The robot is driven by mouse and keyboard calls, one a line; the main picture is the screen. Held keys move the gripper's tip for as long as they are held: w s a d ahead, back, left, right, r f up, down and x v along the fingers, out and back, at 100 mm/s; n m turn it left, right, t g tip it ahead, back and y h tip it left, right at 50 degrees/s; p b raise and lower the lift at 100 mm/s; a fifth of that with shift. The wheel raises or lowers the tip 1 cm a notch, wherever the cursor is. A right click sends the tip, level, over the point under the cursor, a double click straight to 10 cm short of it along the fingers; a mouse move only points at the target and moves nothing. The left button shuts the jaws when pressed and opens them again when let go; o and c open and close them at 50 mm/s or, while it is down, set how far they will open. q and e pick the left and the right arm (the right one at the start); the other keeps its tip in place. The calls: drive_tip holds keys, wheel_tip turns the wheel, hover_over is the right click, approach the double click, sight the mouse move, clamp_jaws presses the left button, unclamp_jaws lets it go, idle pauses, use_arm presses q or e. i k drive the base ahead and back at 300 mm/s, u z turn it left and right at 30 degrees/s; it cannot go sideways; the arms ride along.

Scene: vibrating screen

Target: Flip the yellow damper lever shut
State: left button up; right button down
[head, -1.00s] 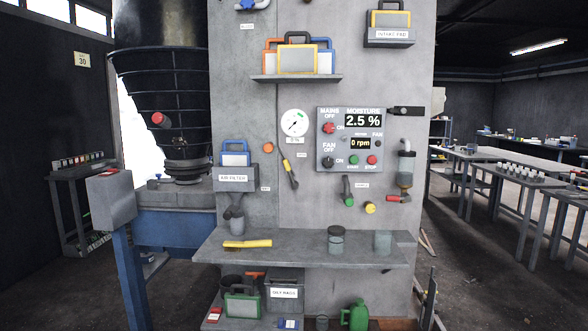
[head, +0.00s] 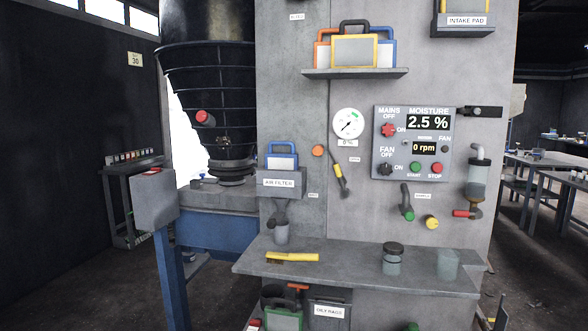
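A lever with a yellow middle (head: 339,172) and dark ends is on the grey wall panel, just below the round gauge. It slants from upper left down to lower right. Small labels are at its upper right and lower left, too small to read surely. It is the lever that fits the task's damper lever. Neither of my grippers is in the head view, so nothing of mine shows near the lever.
A shelf (head: 350,275) juts out below the lever, with a yellow-handled brush (head: 293,257) and jars. The control panel (head: 411,141) is right of the lever, the air filter holder (head: 281,182) left. A blue-legged stand (head: 154,197) is at the left.

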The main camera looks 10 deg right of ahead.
sight(347, 192)
drive_tip(key=u, duration=0.35)
drive_tip(key=i, duration=1.35)
drive_tip(key=z, duration=0.4)
